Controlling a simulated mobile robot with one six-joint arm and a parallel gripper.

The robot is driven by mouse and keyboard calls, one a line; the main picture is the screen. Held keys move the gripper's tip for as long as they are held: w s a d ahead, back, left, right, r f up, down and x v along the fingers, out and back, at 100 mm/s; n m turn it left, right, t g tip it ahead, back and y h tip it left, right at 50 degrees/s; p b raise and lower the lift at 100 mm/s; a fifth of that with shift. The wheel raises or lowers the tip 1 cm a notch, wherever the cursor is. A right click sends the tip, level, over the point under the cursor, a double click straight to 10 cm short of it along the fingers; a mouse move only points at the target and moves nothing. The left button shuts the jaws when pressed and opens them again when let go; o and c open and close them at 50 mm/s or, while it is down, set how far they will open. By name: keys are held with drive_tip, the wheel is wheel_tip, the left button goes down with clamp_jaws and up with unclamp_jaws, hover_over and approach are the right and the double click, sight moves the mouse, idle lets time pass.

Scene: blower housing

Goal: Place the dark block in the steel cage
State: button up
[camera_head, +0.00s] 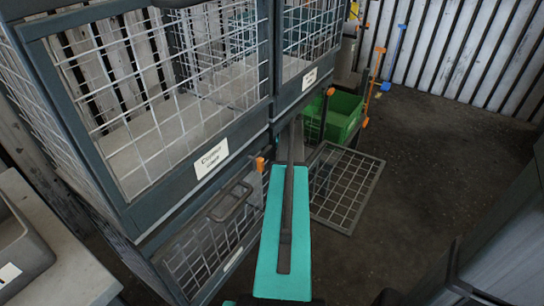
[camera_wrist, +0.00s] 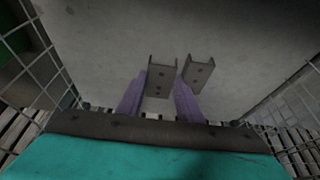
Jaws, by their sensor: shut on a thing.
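In the wrist view, my gripper (camera_wrist: 179,76) has two purple finger links with grey, drilled, channel-shaped tips. The tips stand close together over a pale flat floor, with wire mesh on both sides. I cannot make out the dark block clearly between or beyond the tips. In the head view, my teal arm reaches away toward the lower cages and hides the gripper. A lower cage door (camera_head: 345,187) hangs open to the right of the arm. The upper left cage has a label (camera_head: 211,159) that seems to read "Copper". I cannot tell from the labels which cage is steel.
A lower cage front with a handle (camera_head: 229,201) is left of my arm. A green bin (camera_head: 343,115) stands beyond the open door. A grey tray (camera_head: 20,245) is on a bench at the left edge. The dark floor (camera_head: 440,150) to the right is open.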

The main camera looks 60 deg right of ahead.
drive_tip(key=shift+f, duration=0.75)
drive_tip(key=shift+f, duration=0.1)
drive_tip(key=o, duration=0.9)
drive_tip(key=shift+c, duration=0.2)
drive_tip(key=shift+s+r, duration=0.2)
drive_tip(key=shift+r, duration=0.45)
drive_tip(key=s+p, duration=0.1)
drive_tip(key=s, duration=1.1)
